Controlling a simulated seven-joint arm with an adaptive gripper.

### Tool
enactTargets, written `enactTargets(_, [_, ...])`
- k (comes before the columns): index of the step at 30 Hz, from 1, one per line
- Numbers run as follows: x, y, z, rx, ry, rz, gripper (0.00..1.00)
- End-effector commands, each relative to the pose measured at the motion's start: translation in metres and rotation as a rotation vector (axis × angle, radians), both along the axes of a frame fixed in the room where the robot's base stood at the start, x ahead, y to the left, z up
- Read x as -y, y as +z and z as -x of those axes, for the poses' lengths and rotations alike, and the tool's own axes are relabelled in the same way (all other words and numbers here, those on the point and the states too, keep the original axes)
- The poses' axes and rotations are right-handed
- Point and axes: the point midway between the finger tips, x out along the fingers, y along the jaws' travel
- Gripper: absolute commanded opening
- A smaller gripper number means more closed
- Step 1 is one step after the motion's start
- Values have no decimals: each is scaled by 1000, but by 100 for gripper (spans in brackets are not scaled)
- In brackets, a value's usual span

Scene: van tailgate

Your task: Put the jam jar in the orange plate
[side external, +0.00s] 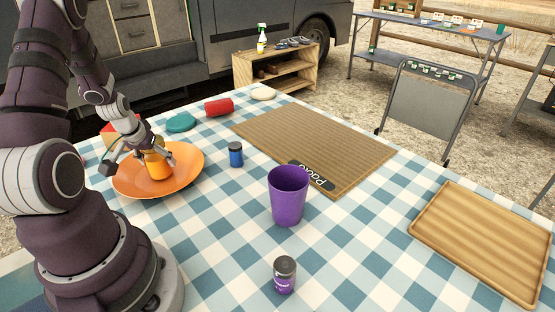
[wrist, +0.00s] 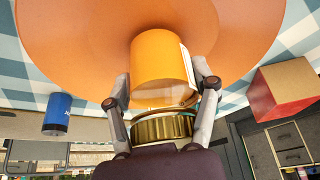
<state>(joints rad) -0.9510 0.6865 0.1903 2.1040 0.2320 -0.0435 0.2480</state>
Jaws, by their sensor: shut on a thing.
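The jam jar (side external: 158,163) is orange with a gold lid and a pale label. My gripper (side external: 141,150) is shut on it. In the wrist view the fingers of my gripper (wrist: 162,97) stand on either side of the jar (wrist: 162,65), near its gold lid (wrist: 161,127). The orange plate (side external: 190,160) lies on the checked cloth, and the jar is over its inner area. The plate (wrist: 75,25) also fills the top of the wrist view. I cannot tell whether the jar's base touches the plate.
A purple-labelled jar (side external: 284,276) is in front. A wooden tray (side external: 480,240) lies right.

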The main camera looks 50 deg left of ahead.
Motion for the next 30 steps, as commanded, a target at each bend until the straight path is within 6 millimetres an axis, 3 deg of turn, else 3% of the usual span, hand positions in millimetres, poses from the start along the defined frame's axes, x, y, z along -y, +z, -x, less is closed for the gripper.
enactTargets(5, [0, -2, 0, -1, 0, 1, 20])
enactTargets(6, [0, -2, 0, -1, 0, 1, 64])
enactTargets(11, [0, -2, 0, -1, 0, 1, 85])
enactTargets(22, [0, 1, 0, 1, 0, -1, 87])
enactTargets(30, [10, 38, 10, 4, -1, -6, 87])
